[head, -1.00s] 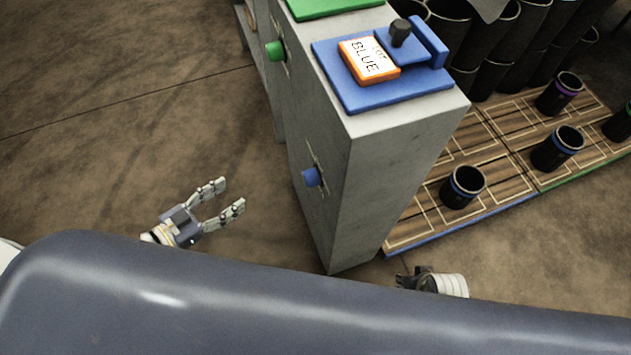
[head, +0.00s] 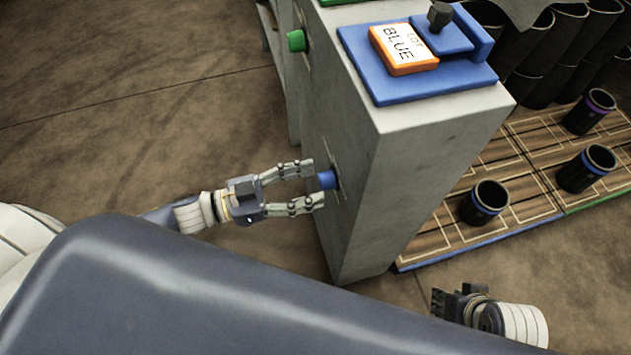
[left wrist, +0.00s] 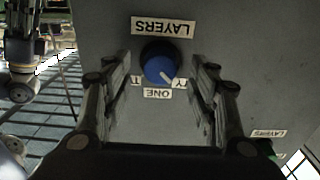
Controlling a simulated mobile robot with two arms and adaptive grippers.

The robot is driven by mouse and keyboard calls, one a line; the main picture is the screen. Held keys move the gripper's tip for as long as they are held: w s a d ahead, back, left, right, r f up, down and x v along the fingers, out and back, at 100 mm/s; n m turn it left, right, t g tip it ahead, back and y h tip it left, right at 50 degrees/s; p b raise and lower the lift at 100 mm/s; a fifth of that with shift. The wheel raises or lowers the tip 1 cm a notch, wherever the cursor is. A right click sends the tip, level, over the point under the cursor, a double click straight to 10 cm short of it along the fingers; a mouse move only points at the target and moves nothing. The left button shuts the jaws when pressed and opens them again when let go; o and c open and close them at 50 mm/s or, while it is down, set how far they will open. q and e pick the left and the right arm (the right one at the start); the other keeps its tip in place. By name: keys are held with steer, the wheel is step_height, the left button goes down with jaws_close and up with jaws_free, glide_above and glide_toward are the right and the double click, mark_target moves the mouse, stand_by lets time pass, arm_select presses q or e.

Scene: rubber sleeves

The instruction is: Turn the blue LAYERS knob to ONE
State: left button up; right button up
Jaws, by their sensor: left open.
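The blue LAYERS knob (head: 327,180) sticks out of the left side of the grey stand. My left gripper (head: 314,184) is open, its fingertips on either side of the knob, with no clear contact. In the left wrist view the knob (left wrist: 160,64) sits between the fingers (left wrist: 160,95), nearer their far ends. Its white pointer line aims down and right, between the upside-down ONE label (left wrist: 157,93) and a partly hidden label ending in TY (left wrist: 180,84). Another label at left is mostly hidden. The LAYERS label (left wrist: 163,26) is upside down above. My right gripper (head: 442,302) is low at right, fingers unclear.
The grey stand (head: 425,165) carries a blue plate with an orange-framed BLUE LOT card (head: 404,48). A green knob (head: 296,41) is on the neighbouring stand. Black sleeves (head: 484,203) stand on a wooden pallet at right. The floor left of the stand is open.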

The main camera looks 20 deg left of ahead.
arm_select(q)
steer(key=shift+x, duration=1.15)
arm_select(e)
steer(key=shift+s+r, duration=0.15)
steer(key=shift+r, duration=0.1)
arm_select(q)
steer(key=c, duration=1.1)
arm_select(e)
steer(key=shift+r, duration=0.15)
arm_select(q)
steer(key=shift+m+p, duration=1.7)
steer(key=shift+m, duration=2.7)
arm_select(e)
steer(key=s+x, duration=0.2)
steer(key=x, duration=0.9)
steer(key=shift+f+g, duration=0.4)
steer(key=shift+f, duration=0.35)
steer(key=shift+a+f, duration=0.1)
steer(key=shift+f, duration=0.05)
